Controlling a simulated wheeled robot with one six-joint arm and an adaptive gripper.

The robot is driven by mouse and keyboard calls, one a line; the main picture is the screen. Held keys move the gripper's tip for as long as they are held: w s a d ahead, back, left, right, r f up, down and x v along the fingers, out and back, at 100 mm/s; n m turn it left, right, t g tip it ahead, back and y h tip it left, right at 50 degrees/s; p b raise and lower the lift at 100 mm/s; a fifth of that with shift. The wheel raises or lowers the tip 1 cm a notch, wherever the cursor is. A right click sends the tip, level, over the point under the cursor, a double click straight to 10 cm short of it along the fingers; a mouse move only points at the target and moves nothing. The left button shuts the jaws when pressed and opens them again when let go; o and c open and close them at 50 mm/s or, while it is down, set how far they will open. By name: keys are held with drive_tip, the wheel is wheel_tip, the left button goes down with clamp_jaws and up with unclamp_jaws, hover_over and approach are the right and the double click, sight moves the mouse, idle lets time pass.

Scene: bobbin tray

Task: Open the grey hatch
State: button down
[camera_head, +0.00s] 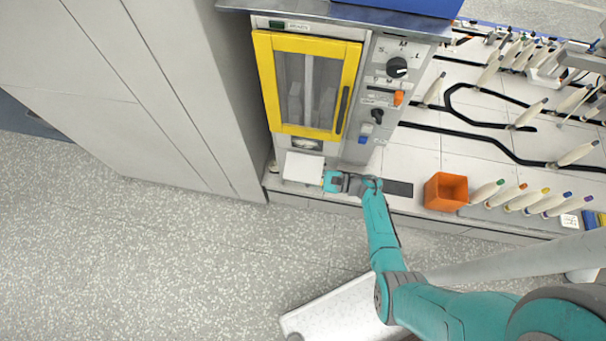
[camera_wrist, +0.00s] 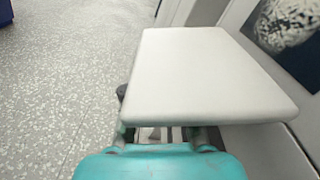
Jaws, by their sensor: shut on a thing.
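The grey hatch (camera_head: 303,168) is a pale, flat plate low on the machine's front, under the yellow-framed door. In the wrist view the hatch (camera_wrist: 210,75) fills the middle and stands out from the machine's front. A dark window or opening with pale speckled stuff shows behind it (camera_wrist: 288,22). My gripper (camera_head: 328,181) is at the hatch's lower right corner in the head view. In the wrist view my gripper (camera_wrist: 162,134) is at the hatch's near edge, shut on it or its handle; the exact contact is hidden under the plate.
The yellow-framed door (camera_head: 308,85) above is shut. Knobs and an orange switch (camera_head: 398,98) sit on the panel to its right. An orange bin (camera_head: 445,191) and several bobbins (camera_head: 525,200) stand on the worktop at right. A tall grey cabinet (camera_head: 150,70) is at left.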

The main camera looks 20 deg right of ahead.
drive_tip(key=shift+s+a+r+m, duration=0.25)
drive_tip(key=shift+r+m, duration=0.1)
drive_tip(key=shift+m, duration=0.35)
drive_tip(key=shift+d, duration=0.1)
drive_tip(key=c, duration=0.9)
unclamp_jaws()
drive_tip(key=v, duration=1.2)
